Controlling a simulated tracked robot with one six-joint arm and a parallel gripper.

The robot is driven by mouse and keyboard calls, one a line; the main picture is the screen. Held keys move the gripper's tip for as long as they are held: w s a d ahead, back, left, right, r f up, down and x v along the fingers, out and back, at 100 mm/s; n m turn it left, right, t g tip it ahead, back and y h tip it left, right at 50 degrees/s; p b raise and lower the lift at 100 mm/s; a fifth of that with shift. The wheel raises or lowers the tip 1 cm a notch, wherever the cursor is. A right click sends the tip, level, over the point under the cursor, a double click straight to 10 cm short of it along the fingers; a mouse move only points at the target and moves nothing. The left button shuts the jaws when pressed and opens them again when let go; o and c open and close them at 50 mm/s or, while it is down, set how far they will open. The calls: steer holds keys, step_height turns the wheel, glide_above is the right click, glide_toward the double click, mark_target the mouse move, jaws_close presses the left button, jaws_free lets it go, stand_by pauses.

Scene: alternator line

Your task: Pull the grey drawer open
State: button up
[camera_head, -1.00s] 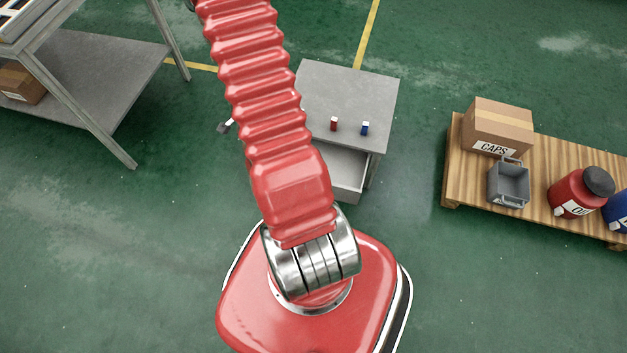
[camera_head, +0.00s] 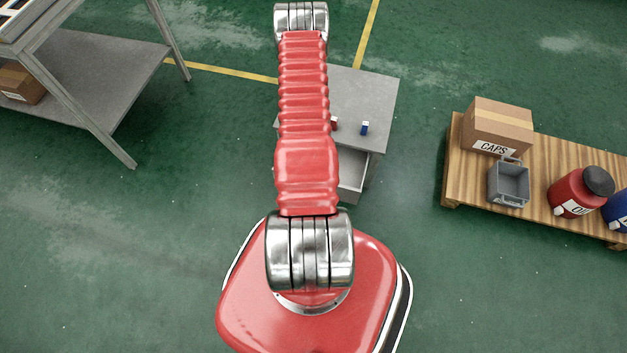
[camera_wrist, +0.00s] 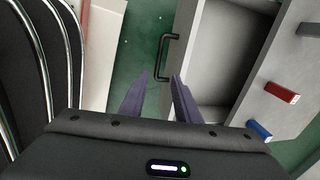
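The grey drawer stands partly open from the grey cabinet (camera_head: 365,92); its inside (camera_head: 351,172) shows empty in the head view, half hidden by my arm. In the wrist view the drawer (camera_wrist: 228,50) fills the upper right, with its black bar handle (camera_wrist: 166,56) on its front. My gripper (camera_wrist: 160,77) is open, its two dark fingers apart. The lower end of the handle appears between the fingertips in the picture; I cannot tell whether it lies between them in depth. My gripper is hidden in the head view.
A red block (camera_head: 334,125) and a blue block (camera_head: 364,128) stand on the cabinet top. A pallet (camera_head: 465,185) at right carries a CAPS box (camera_head: 499,124), a grey bin (camera_head: 509,184) and containers. A grey table (camera_head: 100,75) stands at left. Floor before the cabinet is clear.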

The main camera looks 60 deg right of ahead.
steer(key=shift+s+f, duration=0.2)
steer(key=shift+f, duration=0.15)
steer(key=shift+w+d+f, duration=0.1)
steer(key=shift+d+f, duration=0.3)
steer(key=shift+f, duration=1.8)
steer(key=shift+w+d+f, duration=0.1)
steer(key=shift+d+f, duration=0.3)
steer(key=shift+f, duration=1.85)
steer(key=shift+w+d+f, duration=0.1)
steer(key=shift+d+f, duration=0.3)
steer(key=shift+f, duration=1.8)
steer(key=shift+c, duration=0.6)
steer(key=shift+s, duration=0.1)
jaws_close()
